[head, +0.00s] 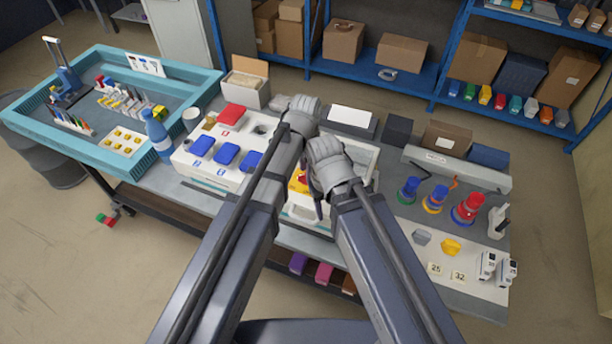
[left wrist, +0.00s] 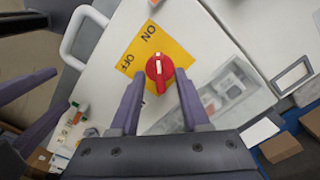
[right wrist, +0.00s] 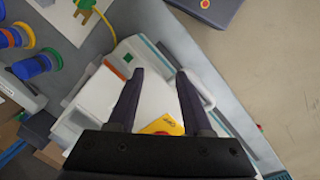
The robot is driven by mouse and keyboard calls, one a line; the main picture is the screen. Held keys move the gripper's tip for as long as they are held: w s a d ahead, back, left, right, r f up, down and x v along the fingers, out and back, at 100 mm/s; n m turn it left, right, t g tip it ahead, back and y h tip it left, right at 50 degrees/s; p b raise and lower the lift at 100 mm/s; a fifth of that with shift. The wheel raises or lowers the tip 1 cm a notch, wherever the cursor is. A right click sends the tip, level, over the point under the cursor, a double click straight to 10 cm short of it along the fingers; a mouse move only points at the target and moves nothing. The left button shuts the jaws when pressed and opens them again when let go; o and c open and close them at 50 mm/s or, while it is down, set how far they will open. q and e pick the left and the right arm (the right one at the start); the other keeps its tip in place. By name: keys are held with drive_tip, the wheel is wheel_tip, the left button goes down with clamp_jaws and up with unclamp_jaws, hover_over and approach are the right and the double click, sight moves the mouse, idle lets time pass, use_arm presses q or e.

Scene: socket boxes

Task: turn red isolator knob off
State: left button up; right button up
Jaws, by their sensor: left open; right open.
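The red isolator knob (left wrist: 159,70) sits on a yellow plate (left wrist: 180,50) marked ON and OFF. Its white mark points up in the left wrist view, nearer the ON label than OFF. My left gripper (left wrist: 159,76) is open, with one finger on either side of the knob; I cannot tell whether they touch it. In the head view the yellow plate (head: 296,185) shows between my arms, partly covered. My right gripper (right wrist: 157,73) is open and empty above the white box (right wrist: 150,100); only a corner of the yellow plate shows beyond its base.
White handles (left wrist: 82,38) stand up from the box's edges. Blue-lidded sockets (head: 227,154) are left on the bench, and coloured plugs (head: 467,207) are right. My two hands are close together over the white box.

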use_arm(q)
drive_tip(key=shift+f, duration=0.15)
drive_tip(key=shift+c, duration=0.2)
clamp_jaws()
idle(0.4)
